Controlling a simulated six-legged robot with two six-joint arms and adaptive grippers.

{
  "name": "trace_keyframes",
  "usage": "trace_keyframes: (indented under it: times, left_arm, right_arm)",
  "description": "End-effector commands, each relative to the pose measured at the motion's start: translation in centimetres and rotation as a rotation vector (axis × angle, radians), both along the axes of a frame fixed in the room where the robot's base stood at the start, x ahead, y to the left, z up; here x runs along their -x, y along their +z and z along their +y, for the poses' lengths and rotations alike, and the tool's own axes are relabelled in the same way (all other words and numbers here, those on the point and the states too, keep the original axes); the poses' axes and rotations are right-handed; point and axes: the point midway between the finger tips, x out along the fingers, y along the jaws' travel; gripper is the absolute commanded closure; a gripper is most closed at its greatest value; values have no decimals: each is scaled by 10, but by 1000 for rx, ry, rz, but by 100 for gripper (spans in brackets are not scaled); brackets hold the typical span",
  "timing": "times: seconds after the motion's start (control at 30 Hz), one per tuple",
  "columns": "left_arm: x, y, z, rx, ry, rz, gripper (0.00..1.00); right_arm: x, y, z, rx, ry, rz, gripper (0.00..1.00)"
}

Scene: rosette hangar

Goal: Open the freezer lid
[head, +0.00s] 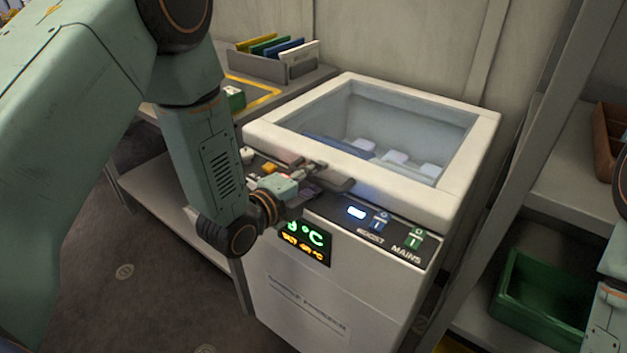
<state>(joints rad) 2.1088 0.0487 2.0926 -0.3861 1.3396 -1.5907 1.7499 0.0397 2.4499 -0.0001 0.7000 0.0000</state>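The white chest freezer (330,310) stands in the middle of the head view. Its lid (478,150) is a thick white frame around a clear window, and it lies flat on the body, shut. Pale packs and something blue show through the window. A dark handle (342,186) sits at the lid's front edge. My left gripper (318,178) is at this front edge, right by the handle, above the control panel. Its fingers are small and dark against the handle, so I cannot tell whether they grip it. My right gripper is out of view.
The panel has a green-lit display (304,243) and switches marked BOOST and MAINS (416,239). A bench (318,77) with a folder rack (272,66) stands behind left. A shelf with a green bin (541,300) stands close on the right.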

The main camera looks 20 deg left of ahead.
Motion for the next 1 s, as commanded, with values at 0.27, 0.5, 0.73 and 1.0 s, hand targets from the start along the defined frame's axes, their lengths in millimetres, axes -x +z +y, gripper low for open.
trace_keyframes:
  times: [0.27, 0.5, 0.73, 1.0]
  left_arm:
    - [-1, 0, 0, 0, 0, 0, 65]
    - [-1, 0, 0, 0, 0, 0, 85]
    - [-1, 0, 0, 0, 0, 0, 100]
    - [-1, 0, 0, 1, 1, 0, 100]
  right_arm:
    - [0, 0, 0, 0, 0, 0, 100]
    - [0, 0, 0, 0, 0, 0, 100]
    - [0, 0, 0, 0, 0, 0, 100]
    - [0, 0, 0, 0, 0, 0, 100]
